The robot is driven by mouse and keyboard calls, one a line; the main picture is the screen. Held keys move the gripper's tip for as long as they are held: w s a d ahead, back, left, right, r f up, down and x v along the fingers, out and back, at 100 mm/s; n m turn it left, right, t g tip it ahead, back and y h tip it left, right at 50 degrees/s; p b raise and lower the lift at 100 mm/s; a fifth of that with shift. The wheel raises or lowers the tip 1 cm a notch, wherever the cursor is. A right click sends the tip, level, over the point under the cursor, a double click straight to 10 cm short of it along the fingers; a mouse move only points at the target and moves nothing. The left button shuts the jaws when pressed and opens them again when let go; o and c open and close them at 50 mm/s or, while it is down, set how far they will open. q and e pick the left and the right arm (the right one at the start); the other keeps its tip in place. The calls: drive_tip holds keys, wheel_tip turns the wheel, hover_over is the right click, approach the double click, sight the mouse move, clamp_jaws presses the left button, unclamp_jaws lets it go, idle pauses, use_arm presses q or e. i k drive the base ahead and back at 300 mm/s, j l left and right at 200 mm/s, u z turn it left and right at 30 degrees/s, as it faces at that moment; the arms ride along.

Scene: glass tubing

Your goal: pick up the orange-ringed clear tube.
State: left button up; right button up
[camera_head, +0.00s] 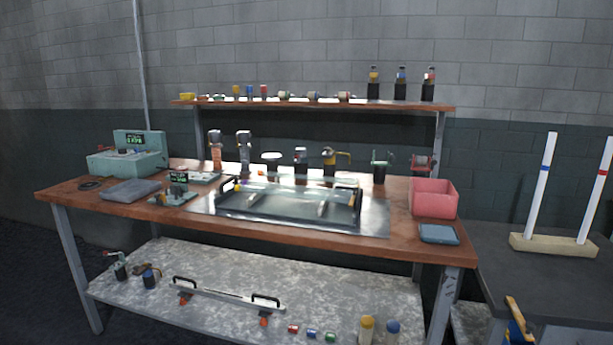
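I cannot make out a clear tube with an orange ring in the head view. Two upright whitish tubes stand apart in a pale wooden block (553,244) on the dark table at the right. The left tube (540,185) has a blue ring and the right tube (597,190) has a red ring. A shallow dark-framed tray (285,217) lies mid-bench; small light pieces show in it, too small to identify. Neither of my grippers is in view.
The wooden workbench (400,245) holds a pink bin (433,198), a blue-grey pad (438,234), a teal device (127,160) and several small tools. A raised shelf (330,103) runs behind. The lower shelf (230,265) carries a handled bar and bottles. The dark side table (510,270) has free room.

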sight(341, 180)
drive_tip(key=i+z, duration=0.15)
drive_tip(key=z, duration=0.25)
drive_tip(key=i+j+z, duration=0.15)
drive_tip(key=z, duration=0.2)
drive_tip(key=i+j+z, duration=0.15)
drive_tip(key=z, duration=0.25)
